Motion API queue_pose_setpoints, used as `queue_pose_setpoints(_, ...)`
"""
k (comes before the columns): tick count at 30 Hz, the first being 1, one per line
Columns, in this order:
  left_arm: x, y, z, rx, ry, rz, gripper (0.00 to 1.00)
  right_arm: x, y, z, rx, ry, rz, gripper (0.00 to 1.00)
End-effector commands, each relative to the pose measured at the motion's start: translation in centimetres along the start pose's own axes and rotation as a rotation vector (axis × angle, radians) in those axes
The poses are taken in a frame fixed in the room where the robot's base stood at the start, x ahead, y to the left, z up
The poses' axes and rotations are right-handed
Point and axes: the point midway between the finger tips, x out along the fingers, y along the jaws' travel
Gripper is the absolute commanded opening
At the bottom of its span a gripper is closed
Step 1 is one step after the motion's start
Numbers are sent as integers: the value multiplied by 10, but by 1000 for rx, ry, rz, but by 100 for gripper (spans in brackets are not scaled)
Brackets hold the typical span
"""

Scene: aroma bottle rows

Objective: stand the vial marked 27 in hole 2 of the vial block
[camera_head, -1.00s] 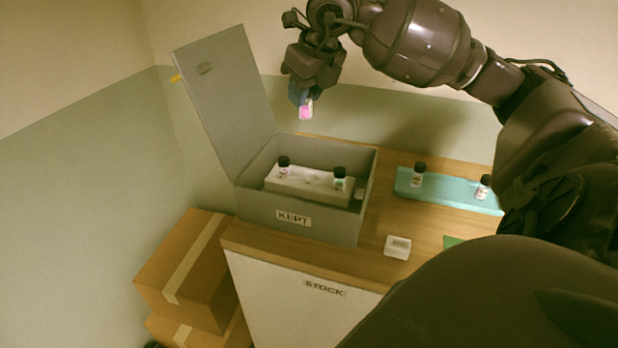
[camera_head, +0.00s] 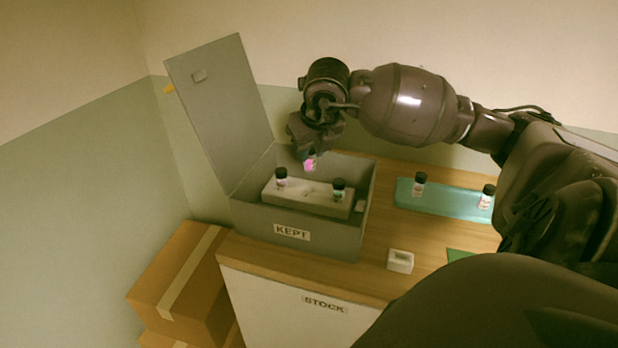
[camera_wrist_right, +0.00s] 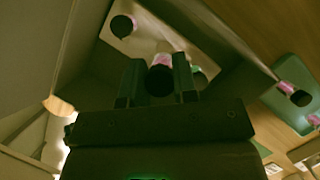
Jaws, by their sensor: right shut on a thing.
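My right gripper (camera_head: 311,150) is above the open box and is shut on a vial with a pink label (camera_head: 310,163). In the right wrist view the held vial (camera_wrist_right: 161,72) sits between the two fingers, its dark cap towards the camera. Its number cannot be read. The pale vial block (camera_head: 310,203) lies inside the box, below the gripper. One black-capped vial (camera_head: 281,178) stands at its left end and a green-labelled one (camera_head: 339,190) near its right end. The holes between are too small to tell apart. The held vial is apart from the block. My left gripper is not in view.
The grey box marked KEPT (camera_head: 260,229) has its lid (camera_head: 222,110) raised at the left. A teal rack (camera_head: 450,201) with two vials stands to the right. A small white block (camera_head: 400,261) sits near the front edge. Cartons (camera_head: 178,275) stand on the left.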

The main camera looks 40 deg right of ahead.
Motion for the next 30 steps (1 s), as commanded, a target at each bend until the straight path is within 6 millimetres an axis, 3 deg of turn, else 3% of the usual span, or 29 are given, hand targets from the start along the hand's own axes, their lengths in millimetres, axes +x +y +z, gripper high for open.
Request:
queue_pose_setpoints(8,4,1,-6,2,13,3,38,21,0,-9,0,2,1,5)
queue_pose_setpoints(18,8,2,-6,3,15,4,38,65,0,-27,1,2,1,5)
queue_pose_setpoints(30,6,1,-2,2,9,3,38,69,0,-28,0,0,0,5)
